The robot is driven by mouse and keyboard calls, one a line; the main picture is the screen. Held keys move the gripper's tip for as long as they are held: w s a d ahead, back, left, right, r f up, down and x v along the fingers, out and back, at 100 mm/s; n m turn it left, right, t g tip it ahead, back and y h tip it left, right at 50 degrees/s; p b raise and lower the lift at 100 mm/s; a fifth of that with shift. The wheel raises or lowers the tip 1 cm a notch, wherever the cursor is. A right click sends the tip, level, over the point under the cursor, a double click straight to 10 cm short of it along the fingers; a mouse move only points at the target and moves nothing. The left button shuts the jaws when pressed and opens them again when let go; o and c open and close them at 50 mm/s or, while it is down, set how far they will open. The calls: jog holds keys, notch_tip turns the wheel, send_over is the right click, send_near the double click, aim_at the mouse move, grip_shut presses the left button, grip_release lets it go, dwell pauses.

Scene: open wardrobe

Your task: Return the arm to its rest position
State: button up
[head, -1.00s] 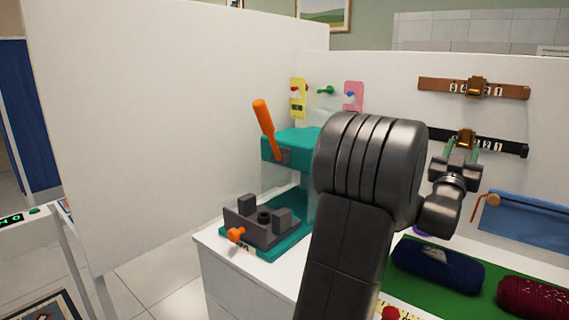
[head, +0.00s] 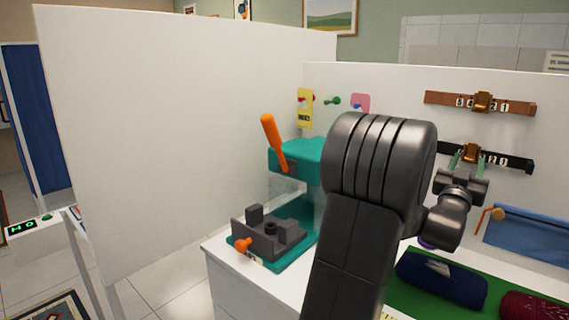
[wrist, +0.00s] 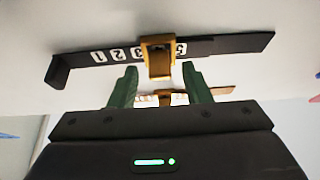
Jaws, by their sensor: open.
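My gripper (head: 467,160) is in front of the back panel at the right of the head view, by the black numbered bar (head: 511,162). In the wrist view its two green fingers (wrist: 158,88) are apart, with nothing held between them. The black bar (wrist: 228,45) with its gold slider (wrist: 158,55) shows just beyond the fingertips. Whether the fingers touch the slider cannot be told. My dark arm hides part of the scene in the head view.
A brown numbered bar (head: 515,105) hangs above the black one. A teal press with an orange lever (head: 272,140) stands left of my arm. A blue cloth (head: 530,236) and a dark blue roll (head: 440,279) lie at the right. A tall white panel (head: 180,130) stands at left.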

jog(key=shift+f+b, duration=0.3)
jog(key=shift+b, duration=0.4)
jog(key=shift+d+f+t+h+b, duration=0.1)
jog(key=shift+f+t+h+b, duration=0.2)
jog(key=shift+b, duration=0.95)
jog(key=v, duration=0.7)
jog(key=p+x, duration=0.1)
jog(key=x, duration=0.1)
jog(key=r+p+x, duration=0.1)
jog(key=p+x, duration=0.1)
jog(key=x, duration=0.1)
jog(key=p+x, duration=0.2)
jog(key=shift+r, duration=0.4)
jog(key=shift+s+a+r+g+y+p, duration=0.15)
jog(key=shift+g+y+p, duration=0.25)
jog(key=shift+p, duration=0.5)
jog(key=b+v, duration=0.9)
jog(key=v, duration=0.3)
jog(key=shift+a+f+t+h, duration=0.15)
jog(key=shift+f+t+h, duration=0.2)
jog(key=shift+f, duration=0.2)
